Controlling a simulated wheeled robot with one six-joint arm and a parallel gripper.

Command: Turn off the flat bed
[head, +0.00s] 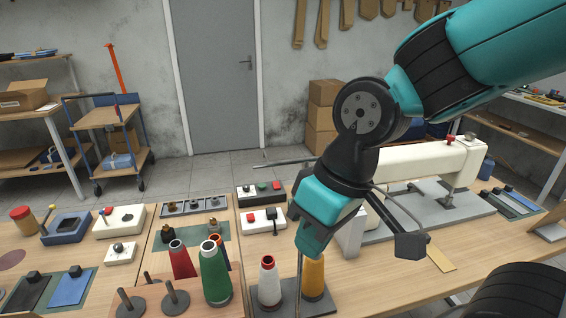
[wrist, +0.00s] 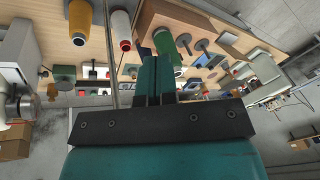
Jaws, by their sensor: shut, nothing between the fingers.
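The flat bed appears to be the long white sewing machine (head: 425,162) on a grey base at the right of the bench; which control belongs to it I cannot tell. A white switch box (head: 262,223) with a red button and a black switch stands left of my gripper. My gripper (head: 308,250) is shut and empty, pointing down above the thread cones. Its closed fingers (wrist: 153,80) show in the wrist view. My arm hides part of the machine.
Below my gripper stand a white cone (head: 269,285) and a yellow cone (head: 313,278), with a thin upright rod close by. A green cone (head: 214,270) is to the left. More small switch boxes (head: 120,221) line the left bench.

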